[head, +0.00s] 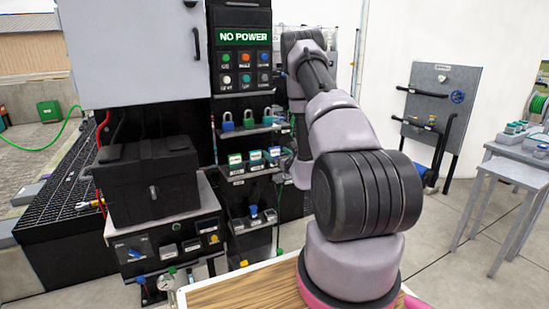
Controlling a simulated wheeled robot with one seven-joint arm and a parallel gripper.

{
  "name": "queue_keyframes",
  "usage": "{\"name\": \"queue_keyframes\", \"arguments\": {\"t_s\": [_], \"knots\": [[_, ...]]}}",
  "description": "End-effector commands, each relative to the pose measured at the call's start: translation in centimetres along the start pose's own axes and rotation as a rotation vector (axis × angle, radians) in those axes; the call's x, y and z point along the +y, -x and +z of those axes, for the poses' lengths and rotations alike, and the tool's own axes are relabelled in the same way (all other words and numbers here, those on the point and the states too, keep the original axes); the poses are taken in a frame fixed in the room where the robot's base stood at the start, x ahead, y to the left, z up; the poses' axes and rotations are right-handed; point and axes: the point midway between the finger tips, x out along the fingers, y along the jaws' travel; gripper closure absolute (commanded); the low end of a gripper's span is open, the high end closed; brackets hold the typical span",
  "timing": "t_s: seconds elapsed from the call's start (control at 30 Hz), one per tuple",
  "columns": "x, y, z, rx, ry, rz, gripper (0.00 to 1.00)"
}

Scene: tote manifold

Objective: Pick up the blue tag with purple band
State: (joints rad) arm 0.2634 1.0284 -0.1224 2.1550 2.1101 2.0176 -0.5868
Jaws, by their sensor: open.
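Several small tags stand on the middle shelf of the black rack. A blue-and-white tag (255,159) is in the middle, another blue one (273,154) is to its right, and a green-and-white one (235,161) is to the left. They are too small to tell whether either blue tag has a purple band. My arm rises in front of the rack's right side and bends back down behind itself. My gripper cannot be made out; the arm's far end is hidden behind its nearer links.
Padlocks (248,121) stand on the shelf above, and small blue items (254,213) below. A "NO POWER" panel (242,38) is above the rack. A black case (148,180) sits on a cabinet to the left. A grey table (518,172) stands right; floor between is clear.

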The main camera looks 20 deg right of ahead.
Motion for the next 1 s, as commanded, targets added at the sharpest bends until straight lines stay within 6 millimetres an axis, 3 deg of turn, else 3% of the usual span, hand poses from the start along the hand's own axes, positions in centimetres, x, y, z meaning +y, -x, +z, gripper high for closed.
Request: {"name": "queue_keyframes", "arguments": {"t_s": [0.3, 0.53, 0.83, 1.0], "knots": [[0.0, -0.7, 0.0, 0.0, 0.0, -0.001, 0.0], [0.0, -0.7, 0.0, 0.0, 0.0, 0.0, 0.88], [0.0, -0.7, 0.2, 0.0, 0.0, 0.0, 0.9], [0.0, -0.7, 1.3, -0.001, 0.001, 0.0, 0.9]]}}
